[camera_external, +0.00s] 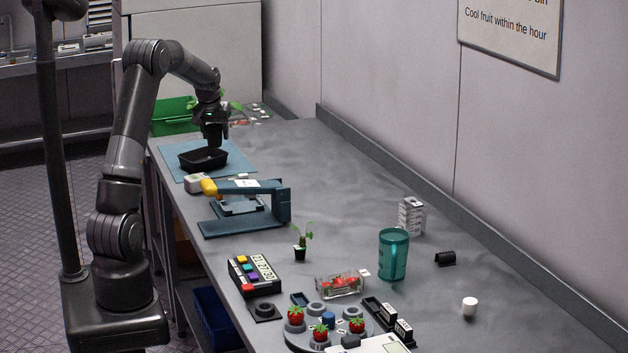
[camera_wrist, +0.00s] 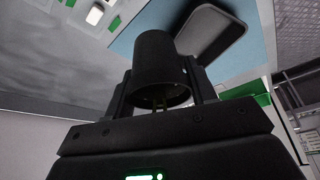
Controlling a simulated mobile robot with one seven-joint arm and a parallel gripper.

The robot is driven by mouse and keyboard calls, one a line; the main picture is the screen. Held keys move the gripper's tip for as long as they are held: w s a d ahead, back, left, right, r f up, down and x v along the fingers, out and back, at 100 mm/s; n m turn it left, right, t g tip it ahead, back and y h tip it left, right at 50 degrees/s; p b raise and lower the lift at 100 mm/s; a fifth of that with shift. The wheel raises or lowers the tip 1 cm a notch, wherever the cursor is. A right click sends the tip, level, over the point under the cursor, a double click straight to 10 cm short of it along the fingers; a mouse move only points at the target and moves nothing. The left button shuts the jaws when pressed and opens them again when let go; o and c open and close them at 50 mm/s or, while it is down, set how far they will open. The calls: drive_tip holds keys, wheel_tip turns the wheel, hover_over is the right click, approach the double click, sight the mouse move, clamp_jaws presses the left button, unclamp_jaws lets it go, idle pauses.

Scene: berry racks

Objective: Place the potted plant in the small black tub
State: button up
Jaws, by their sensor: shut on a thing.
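The small black tub (camera_external: 203,162) sits on a blue mat at the far end of the bench. It also shows as a dark rounded rectangle in the wrist view (camera_wrist: 212,35). My gripper (camera_external: 215,142) points down just above the tub's back right part. It is shut on a black round pot (camera_wrist: 160,65), with thin stems faintly visible at its mouth. Green leaf-like bits (camera_external: 236,106) show beside my gripper, seemingly the held plant's. The pot's base looks clear of the tub, but contact is hard to judge. Another potted plant (camera_external: 301,246) stands mid-bench.
A blue sealer-like device (camera_external: 245,205) stands in front of the mat (camera_external: 172,157). A green crate (camera_external: 172,117) is behind my wrist. Nearer are a button box (camera_external: 252,275), a teal cup (camera_external: 393,255) and a berry rack.

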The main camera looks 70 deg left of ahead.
drive_tip(key=s+a+f, duration=0.1)
drive_tip(key=a+f, duration=0.1)
drive_tip(key=a, duration=0.1)
drive_tip(key=s+a+f, duration=0.2)
drive_tip(key=a, duration=0.1)
drive_tip(key=s+a+f, duration=0.1)
drive_tip(key=a+f, duration=0.1)
drive_tip(key=shift+s+a, duration=0.3)
drive_tip(key=shift+a, duration=0.1)
drive_tip(key=shift+f, duration=2)
drive_tip(key=shift+f, duration=0.15)
drive_tip(key=o, duration=0.8)
